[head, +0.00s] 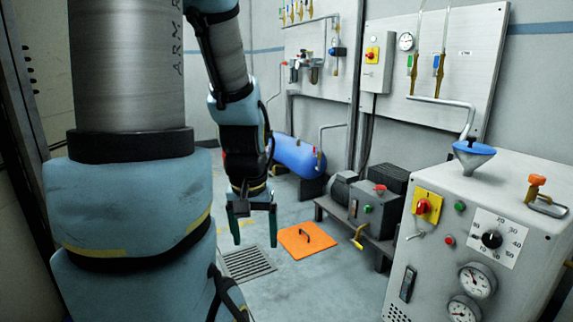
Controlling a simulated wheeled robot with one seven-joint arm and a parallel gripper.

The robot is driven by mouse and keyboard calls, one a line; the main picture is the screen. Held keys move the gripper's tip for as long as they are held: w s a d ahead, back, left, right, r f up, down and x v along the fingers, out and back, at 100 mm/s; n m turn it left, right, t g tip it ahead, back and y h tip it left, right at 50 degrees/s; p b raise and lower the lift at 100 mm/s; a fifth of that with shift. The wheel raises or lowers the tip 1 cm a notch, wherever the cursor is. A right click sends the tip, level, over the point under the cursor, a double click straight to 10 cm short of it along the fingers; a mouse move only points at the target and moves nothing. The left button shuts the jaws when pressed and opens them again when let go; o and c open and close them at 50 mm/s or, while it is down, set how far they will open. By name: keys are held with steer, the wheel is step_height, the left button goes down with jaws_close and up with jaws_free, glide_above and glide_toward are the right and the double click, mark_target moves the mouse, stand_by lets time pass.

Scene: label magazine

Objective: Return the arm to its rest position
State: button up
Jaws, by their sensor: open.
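My gripper (254,224) hangs from my arm near the middle of the head view, pointing down. Its two fingers are apart and nothing is between them. It is in the air, and the grey floor with a drain grate shows below and behind it. My arm links fill the left side of the view.
A grey machine cabinet (510,222) with gauges, knobs and a blue funnel (473,155) stands at right. A motor unit (375,202) sits behind it. An orange floor plate (306,240), a drain grate (247,264) and a blue tank (297,155) are near my gripper. Panels line the wall.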

step_height(320, 180, up, 24)
steer(key=p, duration=2.4)
steer(key=shift+s, duration=0.15)
